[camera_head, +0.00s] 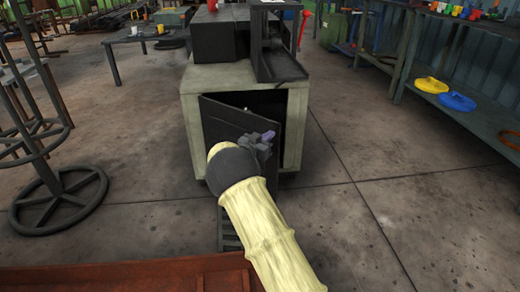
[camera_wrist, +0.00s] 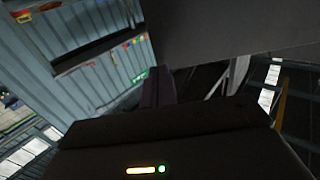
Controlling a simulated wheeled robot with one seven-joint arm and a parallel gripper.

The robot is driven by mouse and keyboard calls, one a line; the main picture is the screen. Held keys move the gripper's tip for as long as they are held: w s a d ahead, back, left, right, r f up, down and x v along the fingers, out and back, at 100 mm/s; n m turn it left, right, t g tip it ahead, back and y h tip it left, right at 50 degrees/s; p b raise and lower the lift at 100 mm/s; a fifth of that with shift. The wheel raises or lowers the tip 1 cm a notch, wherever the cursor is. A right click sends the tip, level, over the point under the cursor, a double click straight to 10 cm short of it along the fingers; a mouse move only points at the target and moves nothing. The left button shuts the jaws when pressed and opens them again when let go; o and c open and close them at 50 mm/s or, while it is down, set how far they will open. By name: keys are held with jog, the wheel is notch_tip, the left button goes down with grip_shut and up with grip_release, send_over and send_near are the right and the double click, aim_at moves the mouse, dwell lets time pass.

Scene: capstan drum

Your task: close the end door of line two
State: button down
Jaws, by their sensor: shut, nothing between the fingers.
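A dark door (camera_head: 224,112) hangs on the front of a pale grey-green cabinet (camera_head: 193,117). It stands ajar at an angle, with a dark gap along its upper right side. No line number is readable on it. My gripper (camera_head: 266,137) is shut and empty, in front of the door's right part, and my arm hides the lower part of the door. I cannot tell whether the gripper touches the door. In the wrist view the closed fingers (camera_wrist: 158,88) are beside a large dark grey panel (camera_wrist: 230,28), which may be the door.
Dark machine boxes (camera_head: 215,37) sit on the cabinet. A round-based metal stand (camera_head: 62,200) is at the left. A workbench (camera_head: 460,100) with yellow and blue discs runs along the right. A brown surface (camera_head: 130,277) is in the foreground. Floor right of the cabinet is clear.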

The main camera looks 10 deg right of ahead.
aim_at(277, 129)
jog(key=shift+b+x, duration=0.55)
jog(key=shift+x, duration=0.6)
jog(key=shift+w+d, duration=0.25)
jog(key=shift+w, duration=0.05)
jog(key=shift+w+d, duration=0.25)
jog(key=w+d+n+t+y+p, duration=0.2)
jog(key=w+d+n+t+y, duration=0.1)
jog(key=w+d, duration=0.6)
jog(key=w+n+y, duration=0.1)
jog(key=w+y, duration=0.1)
jog(key=w, duration=0.1)
jog(key=shift+w+d+t+y, duration=0.15)
jog(key=shift+w+t+y, duration=0.15)
jog(key=shift+y, duration=0.1)
jog(key=shift+s+n, duration=0.1)
jog(key=shift+n, duration=0.2)
jog(key=p+v, duration=0.3)
jog(key=v, duration=1)
jog(key=shift+s+p, duration=0.3)
jog(key=shift+s, duration=0.05)
